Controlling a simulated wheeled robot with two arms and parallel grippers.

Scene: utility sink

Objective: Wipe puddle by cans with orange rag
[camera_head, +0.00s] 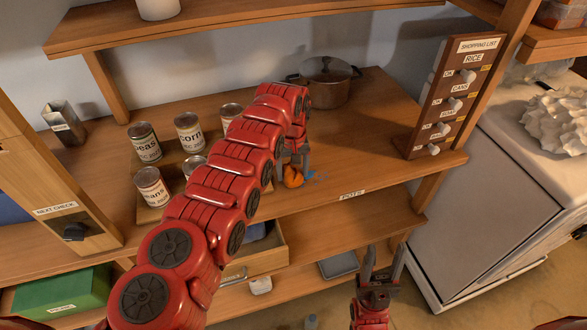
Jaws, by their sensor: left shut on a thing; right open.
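The orange rag (292,177) is bunched up on the wooden shelf top, to the right of the cans. My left gripper (293,166) reaches down from above and is shut on the rag. A small blue puddle (314,178) shows on the wood just right of the rag; part of it may be hidden under the rag. Several labelled cans stand on a wooden tray (148,214), among them a corn can (188,131) and a beans can (151,186). My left arm covers part of the tray. My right gripper (381,262) is open and empty, low in front of the shelf.
A lidded pot (327,82) stands behind the rag. A shopping list board (453,98) with knobs stands at the right end. An open drawer (262,252) is below the shelf top. The wood right of the puddle is clear. A metal container (63,122) stands at the left.

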